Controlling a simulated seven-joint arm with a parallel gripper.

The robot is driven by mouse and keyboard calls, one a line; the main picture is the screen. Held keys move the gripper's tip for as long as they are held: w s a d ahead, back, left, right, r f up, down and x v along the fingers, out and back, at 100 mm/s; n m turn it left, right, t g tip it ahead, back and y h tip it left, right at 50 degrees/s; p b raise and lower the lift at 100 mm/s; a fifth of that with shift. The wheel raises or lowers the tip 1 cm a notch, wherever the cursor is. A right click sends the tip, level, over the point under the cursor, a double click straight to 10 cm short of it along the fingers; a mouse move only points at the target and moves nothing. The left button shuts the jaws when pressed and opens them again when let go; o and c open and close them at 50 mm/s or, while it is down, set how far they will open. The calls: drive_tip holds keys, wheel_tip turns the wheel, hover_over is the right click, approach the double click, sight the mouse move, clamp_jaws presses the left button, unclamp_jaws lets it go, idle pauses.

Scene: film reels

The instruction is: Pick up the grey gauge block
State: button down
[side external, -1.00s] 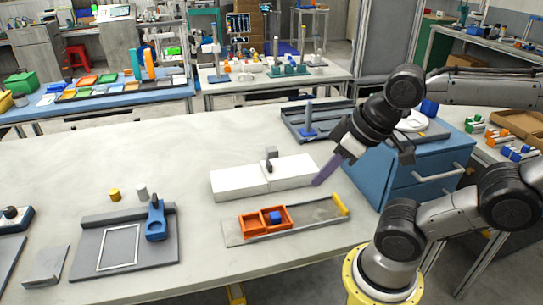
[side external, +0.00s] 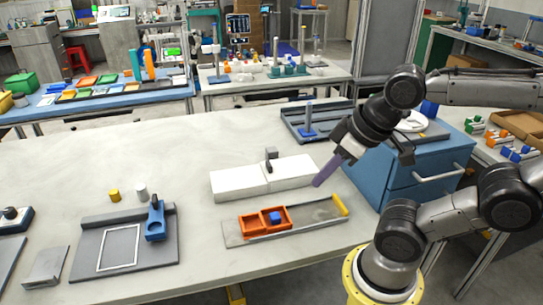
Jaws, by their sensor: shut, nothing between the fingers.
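My gripper (side external: 318,182), with long purple fingers, is shut and empty. It hangs tilted above the table, at the right end of the white blocks. A flat grey block (side external: 45,265) lies at the table's left, left of the dark plate with a white square outline, far from my gripper. A small grey piece (side external: 271,153) also stands at the white blocks, behind a black knob. I cannot tell for certain which of these is the gauge block.
The dark plate (side external: 155,251) carries a blue holder (side external: 155,222). A yellow cylinder (side external: 114,196) and a grey cylinder (side external: 141,192) stand behind it. An orange tray (side external: 249,223) with a blue cube (side external: 275,217) sits on a grey rail.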

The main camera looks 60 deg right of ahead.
drive_tip(key=shift+c, duration=1.2)
unclamp_jaws()
